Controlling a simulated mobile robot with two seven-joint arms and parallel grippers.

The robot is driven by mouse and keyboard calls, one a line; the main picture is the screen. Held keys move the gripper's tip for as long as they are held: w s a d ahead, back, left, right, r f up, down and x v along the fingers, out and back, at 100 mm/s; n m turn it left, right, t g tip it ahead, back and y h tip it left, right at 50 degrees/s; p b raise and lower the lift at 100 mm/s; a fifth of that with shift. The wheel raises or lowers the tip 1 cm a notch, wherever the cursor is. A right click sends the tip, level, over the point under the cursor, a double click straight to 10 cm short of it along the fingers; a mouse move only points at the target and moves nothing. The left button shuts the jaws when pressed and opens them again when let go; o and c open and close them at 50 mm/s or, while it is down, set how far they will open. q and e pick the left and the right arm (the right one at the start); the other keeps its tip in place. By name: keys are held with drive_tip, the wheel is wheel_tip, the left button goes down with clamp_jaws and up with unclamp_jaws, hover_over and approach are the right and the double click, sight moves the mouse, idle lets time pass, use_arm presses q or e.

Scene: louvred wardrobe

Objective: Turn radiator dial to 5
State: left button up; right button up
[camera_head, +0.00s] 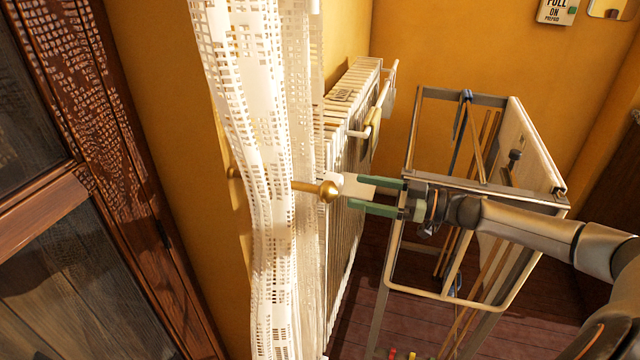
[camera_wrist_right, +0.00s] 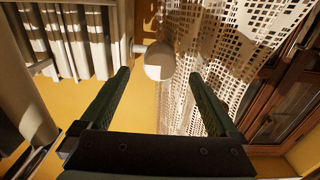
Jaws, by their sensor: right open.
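The radiator dial is the pale round knob (camera_wrist_right: 159,61) in the right wrist view, on a short stem at the radiator's end. In the head view a white piece that looks like the dial (camera_head: 358,187) shows at my right fingertips, partly behind a brass ball. My right gripper (camera_head: 362,194) comes in from the right with its green fingers apart and empty. In the right wrist view its fingertips (camera_wrist_right: 159,75) stand on either side of the dial in the picture, with gaps on both sides. The dial's numbers cannot be read. My left gripper is out of view.
The white radiator (camera_head: 338,130) runs along the yellow wall. A lace curtain (camera_head: 270,150) and a brass ball-ended rod (camera_head: 328,190) are close left of my fingers.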

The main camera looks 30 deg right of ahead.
sight(320, 184)
drive_tip(key=p+x, duration=0.1)
drive_tip(key=x, duration=0.9)
drive_tip(key=c, duration=1.4)
